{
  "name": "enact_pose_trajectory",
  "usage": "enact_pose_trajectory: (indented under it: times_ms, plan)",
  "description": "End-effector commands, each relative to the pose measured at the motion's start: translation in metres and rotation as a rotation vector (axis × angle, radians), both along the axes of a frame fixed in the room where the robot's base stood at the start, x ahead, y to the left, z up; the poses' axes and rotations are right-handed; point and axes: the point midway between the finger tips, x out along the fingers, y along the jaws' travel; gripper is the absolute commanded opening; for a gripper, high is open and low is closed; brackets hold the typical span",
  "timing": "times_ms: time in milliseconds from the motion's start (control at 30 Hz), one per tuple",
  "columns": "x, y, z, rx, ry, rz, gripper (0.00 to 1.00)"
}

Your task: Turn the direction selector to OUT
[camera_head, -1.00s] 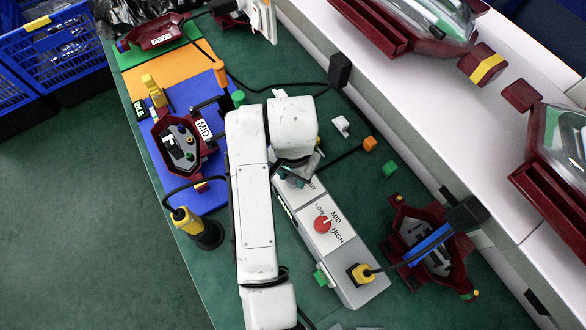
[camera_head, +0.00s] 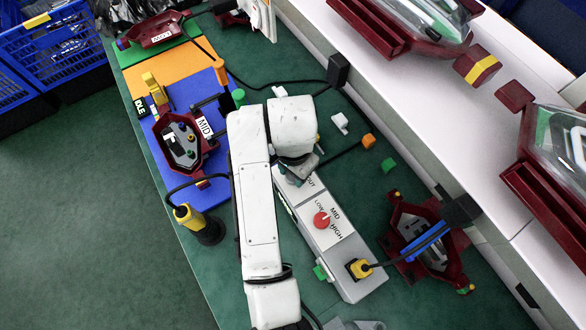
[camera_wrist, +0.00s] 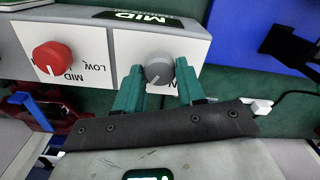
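The grey selector knob (camera_wrist: 159,67) sits on the white top of the control box (camera_wrist: 122,47). A pale mark on the knob points down and left in the wrist view. My gripper (camera_wrist: 160,67) has its two teal fingers on either side of the knob, apart from each other; firm contact is not clear. The lettering beside this knob is mostly hidden by the right finger.
A red knob (camera_head: 322,220) with LOW, MID and HIGH labels sits on the same box (camera_head: 345,262). A yellow plug (camera_head: 359,268) with a cable stands at its lower end.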

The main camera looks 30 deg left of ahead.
Motion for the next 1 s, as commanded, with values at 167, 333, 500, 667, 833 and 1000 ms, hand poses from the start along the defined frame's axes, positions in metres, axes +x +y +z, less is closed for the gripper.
enact_pose_trajectory:
  times_ms: [167,333,500,667,833,1000]
  plan:
    - [0.0,0.0,0.0,0.0,0.0,0.0,0.57]
    - [0.0,0.0,0.0,0.0,0.0,0.001,0.63]
    - [0.0,0.0,0.002,0.001,0.0,0.001,0.63]
    - [0.001,0.001,0.017,0.003,-0.003,0.0,0.63]
    - [0.001,0.001,0.051,0.004,-0.003,-0.001,0.63]
    - [0.0,0.001,0.084,0.002,0.001,0.001,0.63]
